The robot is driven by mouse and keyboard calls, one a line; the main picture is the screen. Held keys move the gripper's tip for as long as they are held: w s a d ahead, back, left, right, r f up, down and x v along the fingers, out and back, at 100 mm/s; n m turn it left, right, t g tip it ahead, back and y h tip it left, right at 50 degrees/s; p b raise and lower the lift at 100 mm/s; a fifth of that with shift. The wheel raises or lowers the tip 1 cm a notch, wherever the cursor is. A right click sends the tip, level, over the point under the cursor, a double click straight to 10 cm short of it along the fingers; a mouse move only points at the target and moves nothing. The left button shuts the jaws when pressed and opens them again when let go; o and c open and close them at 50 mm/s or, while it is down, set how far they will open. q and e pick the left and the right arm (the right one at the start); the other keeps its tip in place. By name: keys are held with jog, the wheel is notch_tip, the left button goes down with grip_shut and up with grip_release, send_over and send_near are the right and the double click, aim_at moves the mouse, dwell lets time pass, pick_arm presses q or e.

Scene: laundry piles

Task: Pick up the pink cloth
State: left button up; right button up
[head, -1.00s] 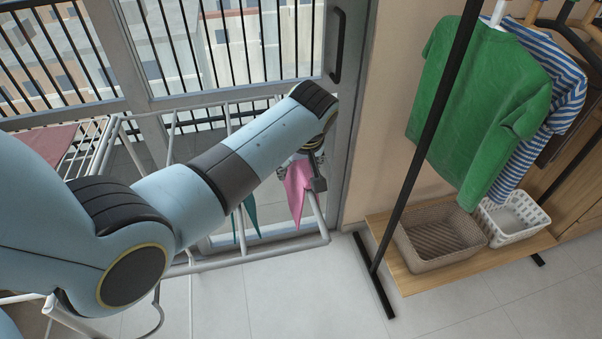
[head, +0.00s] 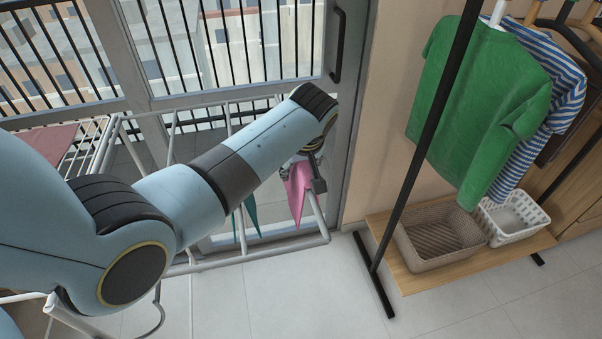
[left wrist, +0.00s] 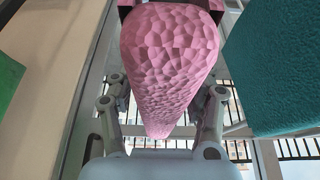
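The pink cloth (head: 298,190) hangs in a pointed shape at the drying rack, beside the end of my left arm in the head view. In the left wrist view the pink cloth (left wrist: 170,60) fills the space between the fingers of my left gripper (left wrist: 170,8). The fingers stand wide apart on either side of it, and the cloth hides part of them. One dark fingertip of the left gripper (head: 312,180) shows next to the cloth in the head view. My right gripper is in neither view.
A teal cloth (head: 250,211) hangs just left of the pink one; it is close on the right in the left wrist view (left wrist: 275,65). The white drying rack (head: 250,260) stands by the glass door. A clothes rail with a green shirt (head: 480,110) and baskets (head: 440,245) is at the right.

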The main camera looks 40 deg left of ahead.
pick_arm(q)
jog(key=c, duration=0.9)
jog(key=shift+r, duration=0.15)
